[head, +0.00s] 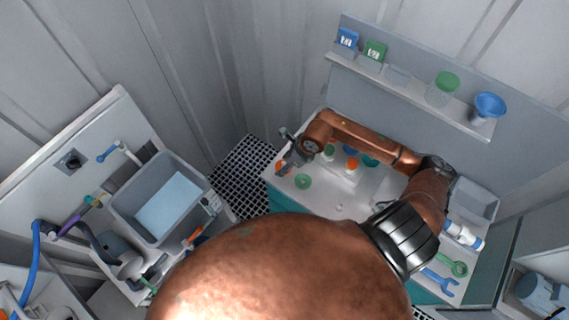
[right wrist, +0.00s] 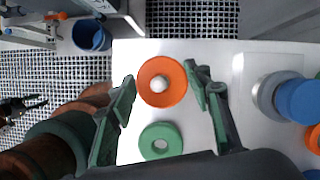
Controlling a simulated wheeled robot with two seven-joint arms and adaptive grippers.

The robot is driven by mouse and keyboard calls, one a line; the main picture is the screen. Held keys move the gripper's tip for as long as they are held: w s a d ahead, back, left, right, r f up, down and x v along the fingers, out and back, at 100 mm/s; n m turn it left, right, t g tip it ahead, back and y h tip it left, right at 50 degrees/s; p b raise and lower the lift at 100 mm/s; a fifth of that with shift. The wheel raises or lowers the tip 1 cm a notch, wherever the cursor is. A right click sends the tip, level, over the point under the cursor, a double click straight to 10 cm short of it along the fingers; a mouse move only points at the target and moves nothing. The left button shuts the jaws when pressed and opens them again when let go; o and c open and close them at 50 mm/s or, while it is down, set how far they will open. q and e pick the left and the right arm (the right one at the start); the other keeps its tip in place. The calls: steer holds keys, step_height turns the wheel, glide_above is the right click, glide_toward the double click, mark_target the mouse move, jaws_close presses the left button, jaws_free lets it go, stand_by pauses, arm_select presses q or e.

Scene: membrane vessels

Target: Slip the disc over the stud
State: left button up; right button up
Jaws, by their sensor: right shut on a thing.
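An orange disc (right wrist: 147,92) lies between the two green fingers of my right gripper (right wrist: 160,78), which is shut on it. The white rounded top of a stud (right wrist: 160,84) shows through the disc's central hole. I cannot tell whether the disc is around the stud or held just above it. In the head view the disc (head: 281,167) is at the bench's left end, below my right gripper (head: 285,158). A green ring-shaped disc (right wrist: 147,147) lies flat beside it; it also shows in the head view (head: 297,184).
The white bench top (right wrist: 225,135) is mostly clear near the discs. Bottles with coloured caps, one orange (head: 352,163), stand close to the right. A blue cup (right wrist: 90,38) shows beyond the bench edge. A grey basin (head: 150,230) stands on the left bench.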

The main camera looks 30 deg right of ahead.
steer(key=shift+s+f, duration=0.1)
steer(key=shift+f, duration=0.1)
steer(key=o, duration=1.3)
steer(key=shift+c, duration=0.2)
steer(key=v, duration=1.2)
